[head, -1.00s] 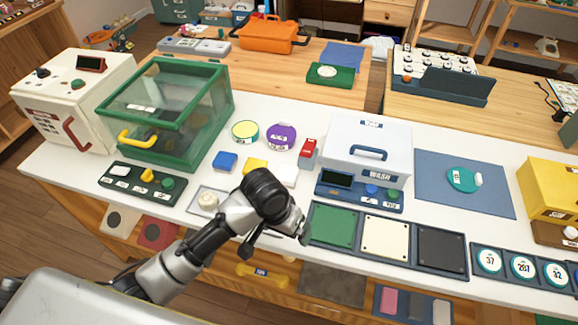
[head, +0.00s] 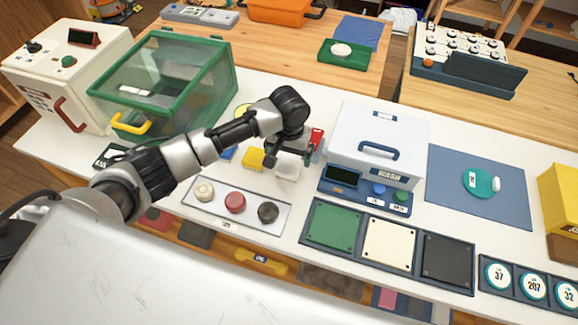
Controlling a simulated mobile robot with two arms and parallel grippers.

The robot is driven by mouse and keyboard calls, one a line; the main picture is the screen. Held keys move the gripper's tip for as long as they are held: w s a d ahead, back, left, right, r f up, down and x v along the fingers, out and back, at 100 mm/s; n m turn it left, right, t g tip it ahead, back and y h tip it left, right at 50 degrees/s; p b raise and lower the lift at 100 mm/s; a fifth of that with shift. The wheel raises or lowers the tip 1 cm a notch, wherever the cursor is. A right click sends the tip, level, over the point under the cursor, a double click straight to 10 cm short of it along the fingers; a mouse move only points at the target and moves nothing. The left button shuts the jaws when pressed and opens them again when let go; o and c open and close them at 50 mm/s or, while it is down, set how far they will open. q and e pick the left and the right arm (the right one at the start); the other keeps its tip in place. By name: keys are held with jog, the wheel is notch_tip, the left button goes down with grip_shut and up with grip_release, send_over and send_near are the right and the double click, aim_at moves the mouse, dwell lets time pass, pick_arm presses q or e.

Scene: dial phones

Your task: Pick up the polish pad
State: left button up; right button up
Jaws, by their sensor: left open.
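No readable label marks the polish pad. A white block (head: 288,172), a yellow block (head: 253,159) and a partly hidden blue block (head: 229,152) lie in a row on the white counter. A red block-like item (head: 316,141) stands just right of them. My left gripper (head: 289,160) is open, pointing down over the white block, with one finger to each side. I cannot tell whether it touches the block. Nothing shows held in it. My left arm hides part of the counter behind it, including most of a yellow disc (head: 243,109). My right gripper is not in view.
A white box with a blue handle (head: 378,152) stands close to the gripper's right. A green-framed glass case (head: 160,88) stands at left. In front lie a tray with three round knobs (head: 219,213) and a panel of green, cream and black squares (head: 390,243).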

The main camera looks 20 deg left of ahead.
aim_at(289, 165)
pick_arm(q)
jog(key=shift+w+f, duration=0.1)
jog(key=shift+f, duration=0.25)
notch_tip(289, 165, down, 4)
jog(key=shift+f+p, duration=0.2)
jog(key=shift+p, duration=0.3)
jog(key=shift+f, duration=0.4)
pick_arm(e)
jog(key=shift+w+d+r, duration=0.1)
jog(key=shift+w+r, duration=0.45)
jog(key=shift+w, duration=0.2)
pick_arm(q)
jog(key=shift+c, duration=0.2)
jog(key=c, duration=1)
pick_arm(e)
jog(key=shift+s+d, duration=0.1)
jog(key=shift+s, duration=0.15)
pick_arm(q)
jog(key=shift+r, duration=0.1)
notch_tip(289, 165, up, 10)
jog(key=shift+f+b, duration=0.1)
jog(key=shift+b, duration=0.35)
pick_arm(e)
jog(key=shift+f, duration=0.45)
